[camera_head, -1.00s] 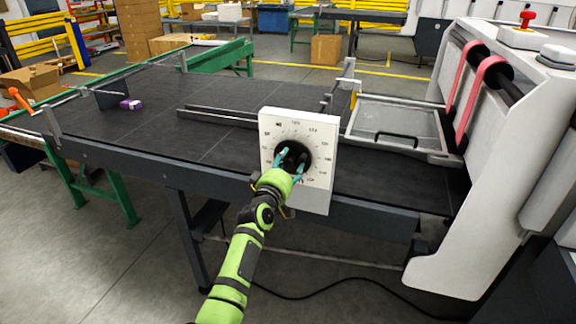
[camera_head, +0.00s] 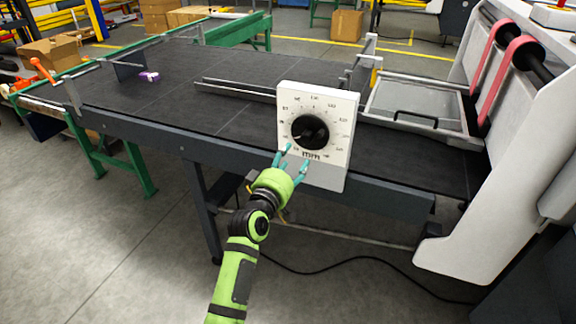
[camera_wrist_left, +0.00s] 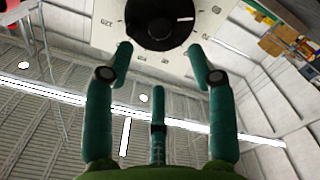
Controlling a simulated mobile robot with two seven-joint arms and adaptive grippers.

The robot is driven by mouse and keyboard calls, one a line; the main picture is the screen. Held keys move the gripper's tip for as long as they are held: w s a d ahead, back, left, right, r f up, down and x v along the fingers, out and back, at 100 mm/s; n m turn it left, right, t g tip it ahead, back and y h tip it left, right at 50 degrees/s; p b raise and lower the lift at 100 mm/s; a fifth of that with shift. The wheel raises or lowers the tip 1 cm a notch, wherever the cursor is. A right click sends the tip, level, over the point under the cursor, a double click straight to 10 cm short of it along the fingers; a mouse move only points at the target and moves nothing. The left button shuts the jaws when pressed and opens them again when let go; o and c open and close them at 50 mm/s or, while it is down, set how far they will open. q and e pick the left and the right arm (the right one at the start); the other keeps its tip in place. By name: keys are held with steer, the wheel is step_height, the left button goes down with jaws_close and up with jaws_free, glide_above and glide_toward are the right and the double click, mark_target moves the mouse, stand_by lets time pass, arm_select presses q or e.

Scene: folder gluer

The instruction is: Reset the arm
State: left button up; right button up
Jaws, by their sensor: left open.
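My left gripper (camera_head: 292,160) is open and empty, with teal fingers, just below and in front of a black knob (camera_head: 310,131). The knob sits on a white dial panel (camera_head: 340,152) with numbers around it, fixed to the front edge of the machine table. In the left wrist view my left gripper (camera_wrist_left: 158,75) shows its fingers spread apart, with the knob (camera_wrist_left: 160,22) beyond them at the top. The fingertips look clear of the knob. My right gripper is not in view.
The dark machine table (camera_head: 180,110) stretches behind the panel, with metal guide rails (camera_head: 235,89) on it. A small purple object (camera_head: 149,77) lies at the far left. A white machine housing (camera_head: 500,200) stands at the right. The floor at front left is clear.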

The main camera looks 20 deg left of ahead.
arm_select(q)
steer(key=shift+s, duration=0.85)
steer(key=s+d+f+m+g, duration=0.1)
steer(key=s+f+m+g, duration=0.1)
steer(key=f, duration=0.8)
steer(key=s+d+f+m+g, duration=0.1)
steer(key=s+d+f+g, duration=0.1)
steer(key=f, duration=0.8)
steer(key=s+d+f+m+g, duration=0.1)
steer(key=s+f+m+g, duration=0.15)
steer(key=s+f, duration=0.6)
steer(key=s+f+m+g, duration=0.1)
steer(key=s+f+g, duration=0.35)
steer(key=f, duration=0.75)
steer(key=s+a+f+m+g, duration=0.1)
steer(key=s+f, duration=0.4)
steer(key=s, duration=0.7)
steer(key=s+a+f+m+g, duration=0.2)
steer(key=s+f, duration=0.4)
steer(key=s, duration=0.6)
steer(key=s+a+f+m+g, duration=0.1)
steer(key=s+f+m+g, duration=0.2)
steer(key=s, duration=1)
step_height(320, 180, down, 2)
steer(key=shift+a+f+y, duration=0.25)
steer(key=shift+a+y, duration=0.05)
steer(key=c, duration=0.3)
steer(key=shift+w, duration=0.1)
steer(key=shift+c, duration=0.2)
